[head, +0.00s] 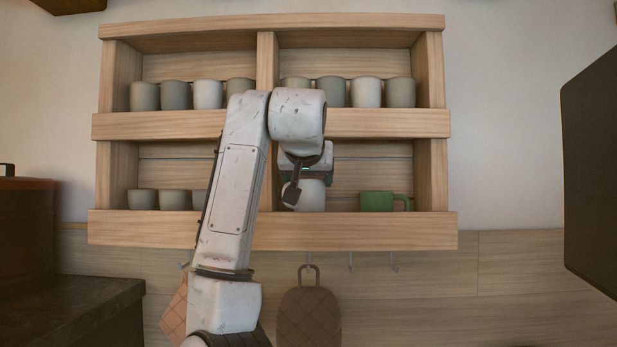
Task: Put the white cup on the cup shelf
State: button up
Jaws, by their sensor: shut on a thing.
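The wooden cup shelf (270,232) hangs on the wall with four compartments. My gripper (300,188) is in front of the lower right compartment, shut on the white cup (313,198). The white cup appears upright, at the left part of that compartment and close to the lower board. I cannot tell whether its base touches the board. The gripper finger covers the cup's left side, and my arm hides much of the middle of the shelf.
A green mug (377,201) stands right of the white cup, with a gap between. Grey cups (145,96) line the upper compartments and the lower left one. Hooks and a brown pot holder (309,315) hang below. A dark panel (590,170) is at right; a dark counter (70,312) is at left.

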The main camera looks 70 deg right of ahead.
jog(key=shift+w+d+f, duration=0.15)
jog(key=shift+d+f, duration=0.15)
jog(key=shift+d, duration=0.05)
jog(key=shift+f, duration=0.2)
jog(key=shift+f, duration=0.15)
jog(key=o, duration=1.2)
jog(key=shift+c, duration=0.2)
jog(key=shift+r, duration=0.3)
jog(key=b+v, duration=0.4)
jog(key=v, duration=0.8)
